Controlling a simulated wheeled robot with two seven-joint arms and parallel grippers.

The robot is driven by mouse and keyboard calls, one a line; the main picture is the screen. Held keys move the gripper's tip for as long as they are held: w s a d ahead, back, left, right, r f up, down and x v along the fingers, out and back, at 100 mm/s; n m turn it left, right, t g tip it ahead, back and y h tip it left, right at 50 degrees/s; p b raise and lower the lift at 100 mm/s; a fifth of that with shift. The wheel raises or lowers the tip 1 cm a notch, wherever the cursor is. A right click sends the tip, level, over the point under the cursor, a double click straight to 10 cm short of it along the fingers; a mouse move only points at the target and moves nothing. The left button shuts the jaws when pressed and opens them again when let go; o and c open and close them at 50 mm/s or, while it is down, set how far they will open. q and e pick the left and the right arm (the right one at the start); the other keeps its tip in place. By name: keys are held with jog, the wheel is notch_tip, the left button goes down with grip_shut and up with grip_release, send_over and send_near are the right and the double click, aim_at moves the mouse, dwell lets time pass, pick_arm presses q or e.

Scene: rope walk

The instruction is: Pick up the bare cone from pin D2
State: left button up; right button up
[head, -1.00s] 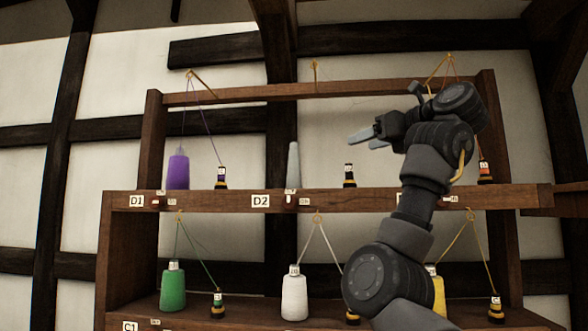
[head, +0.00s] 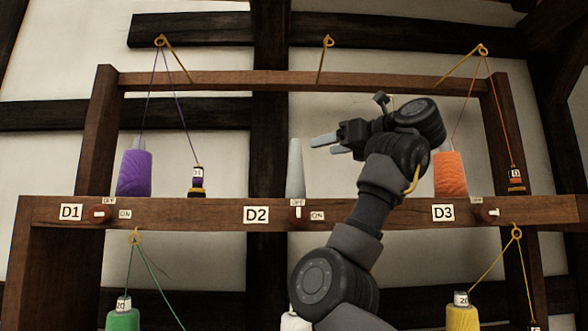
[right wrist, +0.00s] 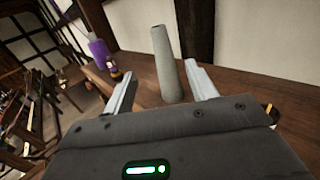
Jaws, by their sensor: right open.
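The bare grey cone (head: 295,168) stands upright on the upper shelf, above the D2 label (head: 256,214). It carries no yarn. My right gripper (head: 324,144) is open and empty, just right of the cone's upper part in the head view. In the right wrist view the cone (right wrist: 166,65) shows in the gap between the two fingers of my right gripper (right wrist: 160,78), apparently beyond them. I cannot tell the exact distance. The pin itself is hidden by the cone. My left gripper is not in view.
A purple cone (head: 134,173) with a small bobbin (head: 197,182) stands at D1. An orange cone (head: 451,174) stands at D3 beside another bobbin (head: 516,181). A D2 switch (head: 298,212) sits on the shelf front. A top rail (head: 230,82) with thread guides runs above.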

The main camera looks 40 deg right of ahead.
aim_at(301, 152)
jog(key=w+p, duration=0.1)
jog(key=w, duration=0.1)
jog(key=w+p, duration=0.4)
jog(key=shift+a, duration=0.35)
jog(key=shift+f+p, duration=0.1)
jog(key=shift+p, duration=0.2)
jog(key=w+p, duration=0.1)
jog(key=w, duration=0.1)
jog(key=w+p, duration=0.2)
jog(key=shift+w+a+r, duration=0.1)
jog(key=shift+w+r, duration=0.1)
jog(key=shift+w, duration=0.05)
jog(key=shift+w+a+f+p, duration=0.1)
jog(key=shift+w+p, duration=0.3)
jog(key=shift+w, duration=0.05)
jog(key=c, duration=1)
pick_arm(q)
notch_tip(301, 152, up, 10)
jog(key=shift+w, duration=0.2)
pick_arm(e)
jog(key=shift+c, duration=0.2)
